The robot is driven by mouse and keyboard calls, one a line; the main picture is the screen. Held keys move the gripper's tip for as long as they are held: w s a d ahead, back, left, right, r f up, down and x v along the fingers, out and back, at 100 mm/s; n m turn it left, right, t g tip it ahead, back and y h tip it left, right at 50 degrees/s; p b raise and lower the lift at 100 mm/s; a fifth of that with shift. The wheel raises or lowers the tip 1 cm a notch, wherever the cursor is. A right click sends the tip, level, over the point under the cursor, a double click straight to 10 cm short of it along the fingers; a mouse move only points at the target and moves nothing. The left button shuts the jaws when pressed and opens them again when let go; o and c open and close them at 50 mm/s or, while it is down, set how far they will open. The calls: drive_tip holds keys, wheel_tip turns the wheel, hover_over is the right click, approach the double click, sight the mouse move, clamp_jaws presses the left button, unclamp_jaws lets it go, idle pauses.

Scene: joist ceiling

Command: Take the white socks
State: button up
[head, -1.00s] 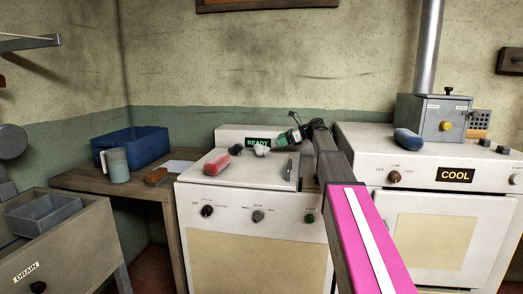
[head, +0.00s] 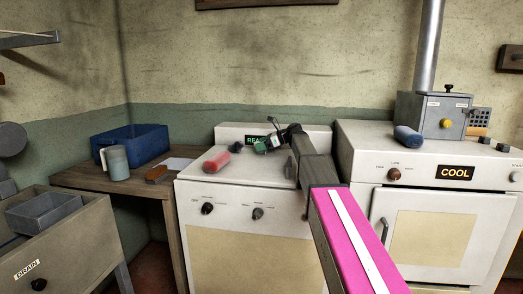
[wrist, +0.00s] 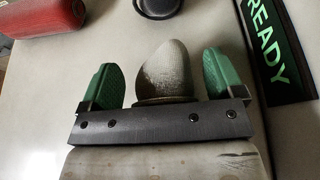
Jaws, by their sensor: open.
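A pale grey-white rounded lump with a dark base (wrist: 165,72) shows in the wrist view; it may be the white socks, but I cannot be sure. My gripper (wrist: 160,85) is open, with one green fingertip on each side of the lump and a gap at both sides. In the head view my gripper (head: 264,144) is over the back of the left white appliance's top, in front of the READY sign (head: 252,140). It hides the lump there.
A red roll (head: 217,161) and a small dark round thing (head: 236,147) lie left of my gripper. A blue roll (head: 408,136) is on the right appliance (head: 375,150). A wooden table (head: 90,180) holds a blue bin (head: 142,143) and a mug (head: 116,161).

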drive_tip(key=c, duration=1)
